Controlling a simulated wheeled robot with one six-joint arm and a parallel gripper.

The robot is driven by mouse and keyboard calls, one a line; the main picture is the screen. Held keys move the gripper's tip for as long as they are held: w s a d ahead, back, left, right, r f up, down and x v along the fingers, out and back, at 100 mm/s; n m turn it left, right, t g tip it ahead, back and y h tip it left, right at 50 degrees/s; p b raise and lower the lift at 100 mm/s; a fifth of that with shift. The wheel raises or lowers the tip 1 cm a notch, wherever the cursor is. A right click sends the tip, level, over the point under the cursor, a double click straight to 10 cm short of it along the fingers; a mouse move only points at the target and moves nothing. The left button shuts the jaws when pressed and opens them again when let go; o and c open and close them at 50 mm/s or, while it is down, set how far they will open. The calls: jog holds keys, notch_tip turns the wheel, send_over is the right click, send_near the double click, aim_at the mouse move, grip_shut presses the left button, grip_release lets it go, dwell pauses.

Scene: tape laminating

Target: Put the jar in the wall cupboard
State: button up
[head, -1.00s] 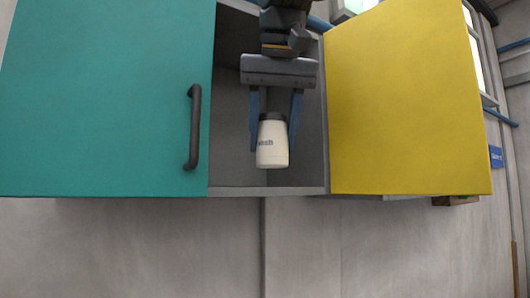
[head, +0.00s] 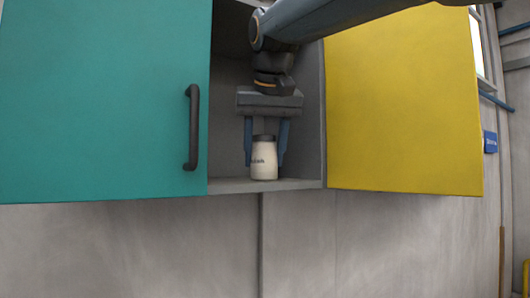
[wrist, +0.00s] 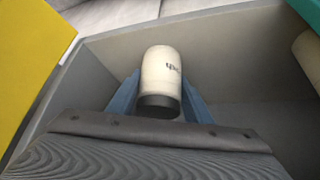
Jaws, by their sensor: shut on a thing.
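The jar (head: 264,160) is white with a dark lid and dark lettering. It is upright in the opening of the wall cupboard (head: 311,150), just above or on its floor; I cannot tell if it touches. My gripper (head: 265,148) comes from above, with its blue fingers on both sides of the jar, shut on it. In the wrist view the jar (wrist: 161,75) sits between the fingers, lid toward me. The yellow door (head: 400,110) is at the right of the opening and the teal door (head: 100,100) at the left.
The teal door has a dark vertical handle (head: 192,128) close to the opening. A pale rounded object (wrist: 309,58) shows at the right edge of the wrist view. The grey wall (head: 130,245) below the cupboard is bare.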

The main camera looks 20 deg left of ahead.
jog(key=o, duration=1.2)
jog(key=b+v, duration=0.1)
jog(key=v, duration=1.1)
jog(key=shift+f, duration=0.1)
